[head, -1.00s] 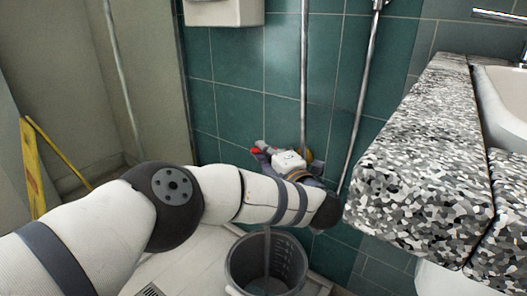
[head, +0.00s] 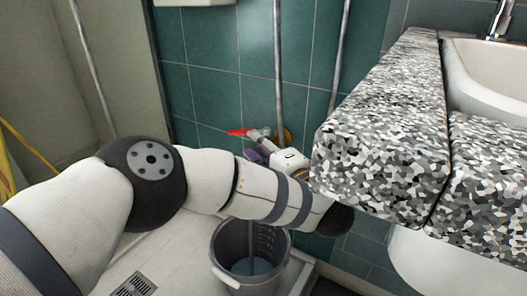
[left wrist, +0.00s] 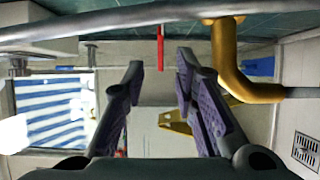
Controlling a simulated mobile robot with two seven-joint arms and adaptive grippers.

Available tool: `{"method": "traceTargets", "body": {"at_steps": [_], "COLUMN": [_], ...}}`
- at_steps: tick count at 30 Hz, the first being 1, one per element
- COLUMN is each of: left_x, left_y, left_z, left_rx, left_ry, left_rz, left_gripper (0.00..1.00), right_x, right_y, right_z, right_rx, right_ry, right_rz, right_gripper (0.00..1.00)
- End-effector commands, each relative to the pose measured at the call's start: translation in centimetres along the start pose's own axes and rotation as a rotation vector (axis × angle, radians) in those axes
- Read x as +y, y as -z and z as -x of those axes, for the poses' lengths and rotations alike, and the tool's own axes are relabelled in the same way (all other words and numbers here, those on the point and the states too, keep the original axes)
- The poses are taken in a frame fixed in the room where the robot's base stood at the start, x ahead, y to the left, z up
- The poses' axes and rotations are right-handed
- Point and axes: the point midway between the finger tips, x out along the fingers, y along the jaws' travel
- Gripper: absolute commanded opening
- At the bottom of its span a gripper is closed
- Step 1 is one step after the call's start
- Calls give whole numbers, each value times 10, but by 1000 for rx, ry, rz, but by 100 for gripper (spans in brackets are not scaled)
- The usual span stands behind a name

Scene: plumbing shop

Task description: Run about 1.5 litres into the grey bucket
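The grey bucket (head: 223,240) stands upright on the pale floor tray below the tap, partly behind my left arm. A thin stream appears to fall into it, and water (head: 250,266) shows low inside. The tap's red lever (head: 240,132) sticks out to the left near the wall. In the left wrist view the red lever (left wrist: 160,48) lies beyond and between the fingertips, and the brass tap body (left wrist: 228,60) is to their right. My left gripper (head: 257,152) is open beside the lever; its parted fingers also show in the left wrist view (left wrist: 160,68). My right gripper is out of view.
A speckled countertop (head: 390,125) with a white basin (head: 480,75) stands close to the right of my left forearm. Metal pipes (head: 278,60) run up the green tiled wall. A floor drain (head: 135,285) lies left of the bucket. Something yellow (head: 15,150) leans at far left.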

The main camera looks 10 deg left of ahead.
Motion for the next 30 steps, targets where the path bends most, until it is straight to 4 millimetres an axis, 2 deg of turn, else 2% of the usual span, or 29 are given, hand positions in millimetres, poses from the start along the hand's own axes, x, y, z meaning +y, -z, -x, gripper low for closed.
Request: {"method": "traceTargets", "body": {"at_steps": [3,8,30], "left_x": [0,0,0], "left_y": [0,0,0], "left_z": [26,42,44], "left_rx": [-2,0,1], "left_ry": [1,0,-1], "left_rz": [-1,0,0], "left_gripper": [26,26,26], "right_x": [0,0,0], "right_y": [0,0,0], "right_z": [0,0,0], "right_rx": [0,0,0], "right_ry": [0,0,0], "right_rz": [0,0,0], "right_gripper": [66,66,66]}}
